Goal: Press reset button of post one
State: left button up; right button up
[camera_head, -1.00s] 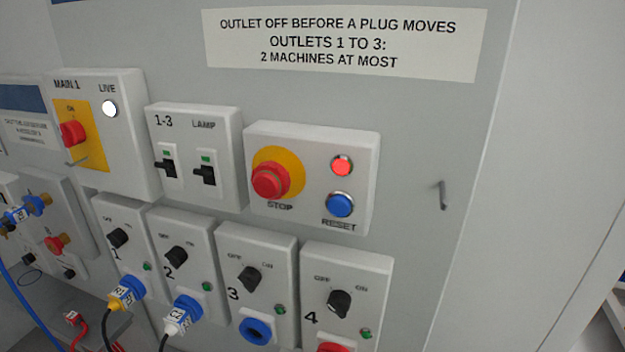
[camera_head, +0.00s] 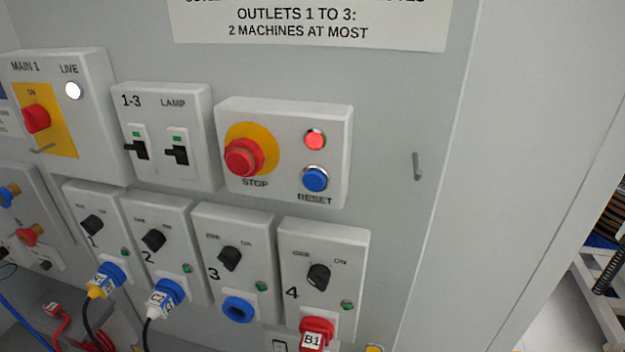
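The blue reset button (camera_head: 315,180) sits at the lower right of a white stop box (camera_head: 338,150) on the grey panel, above the word RESET. A lit red lamp (camera_head: 315,139) is above it. A red mushroom stop button (camera_head: 243,157) on a yellow disc is to its left. Neither of my grippers shows in the head view, and nothing touches the reset button.
A box with two black switches (camera_head: 165,128) and the MAIN 1 box (camera_head: 62,115) are to the left. Outlets 1 to 4 are below, with plugs in 1, 2 and 4; outlet 3 (camera_head: 238,309) is empty. A small hook (camera_head: 417,166) sticks out at right.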

aim_at(314, 181)
jog(key=u, duration=1.6)
jog(key=k+j, duration=0.15)
jog(key=k, duration=0.25)
jog(key=k+j, duration=0.1)
jog(key=k, duration=0.3)
jog(key=k+j, duration=0.15)
jog(key=k, duration=0.25)
